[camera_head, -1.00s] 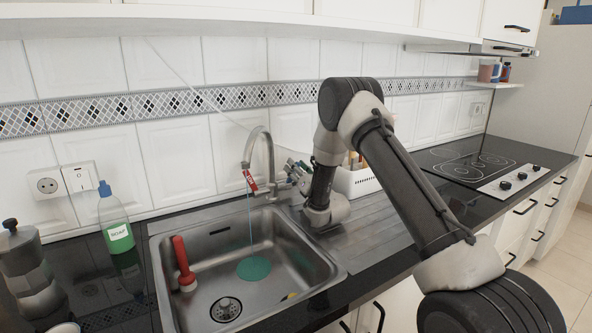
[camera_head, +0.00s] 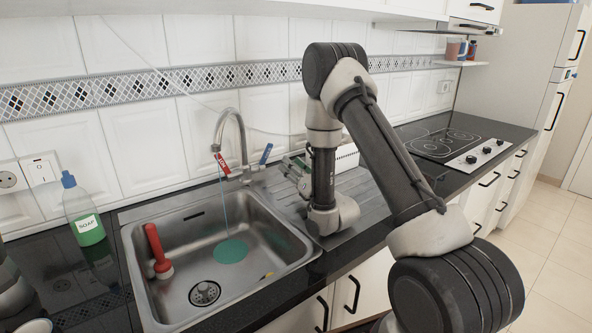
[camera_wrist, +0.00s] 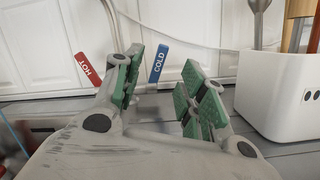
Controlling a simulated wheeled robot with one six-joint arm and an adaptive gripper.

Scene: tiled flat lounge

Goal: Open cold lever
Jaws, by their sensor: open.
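The blue cold lever (camera_head: 266,154) stands up at the right of the faucet base, behind the sink. In the wrist view the lever, marked COLD (camera_wrist: 158,63), shows between my finger pads, beyond them. The red hot lever (camera_head: 222,164) is at the left side of the faucet (camera_head: 242,142); it also shows in the wrist view (camera_wrist: 83,69), left of my left finger. My gripper (camera_wrist: 160,82) is open and empty. In the head view my gripper (camera_head: 292,168) is just right of the cold lever, partly hidden by my arm.
A thin blue stream falls from the spout into the sink (camera_head: 275,222), onto a green disc (camera_head: 231,251). A soap bottle (camera_head: 83,212) is at left. A white utensil holder (camera_wrist: 270,105) stands close on the right.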

